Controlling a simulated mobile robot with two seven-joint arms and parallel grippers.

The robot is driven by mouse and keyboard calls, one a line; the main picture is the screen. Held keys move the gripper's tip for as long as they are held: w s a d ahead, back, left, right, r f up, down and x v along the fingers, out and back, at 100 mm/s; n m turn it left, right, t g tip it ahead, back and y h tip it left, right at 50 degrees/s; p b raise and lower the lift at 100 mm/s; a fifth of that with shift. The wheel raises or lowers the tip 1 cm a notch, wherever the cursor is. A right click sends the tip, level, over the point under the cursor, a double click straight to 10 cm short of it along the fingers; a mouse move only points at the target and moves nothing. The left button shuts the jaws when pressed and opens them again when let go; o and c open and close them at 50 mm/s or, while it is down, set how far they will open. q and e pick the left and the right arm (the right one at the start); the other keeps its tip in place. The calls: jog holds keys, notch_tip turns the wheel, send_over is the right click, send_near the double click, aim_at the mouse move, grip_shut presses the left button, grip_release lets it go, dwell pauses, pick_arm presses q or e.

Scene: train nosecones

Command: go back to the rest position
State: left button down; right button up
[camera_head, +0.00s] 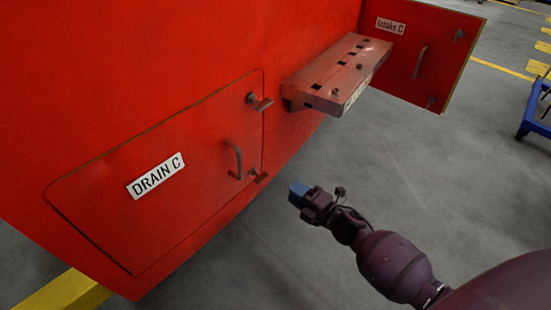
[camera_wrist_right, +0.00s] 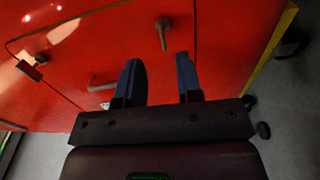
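My right arm comes in from the lower right in the head view. Its gripper (camera_head: 297,194) has blue fingers and hangs over the grey floor, just right of the red Drain C hatch (camera_head: 200,190). In the right wrist view the two fingers of the gripper (camera_wrist_right: 158,60) are apart, with nothing held between them. The hatch lies flush in the red nosecone and carries a grey handle (camera_head: 235,160), which stands clear of the gripper. My left gripper is in neither view.
A red step (camera_head: 335,75) juts from the nosecone above the gripper. The Intake C panel (camera_head: 425,50) stands out behind it. A latch (camera_wrist_right: 162,33) shows ahead of the fingers in the wrist view. A blue frame (camera_head: 535,110) is at the right edge. Open floor lies between.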

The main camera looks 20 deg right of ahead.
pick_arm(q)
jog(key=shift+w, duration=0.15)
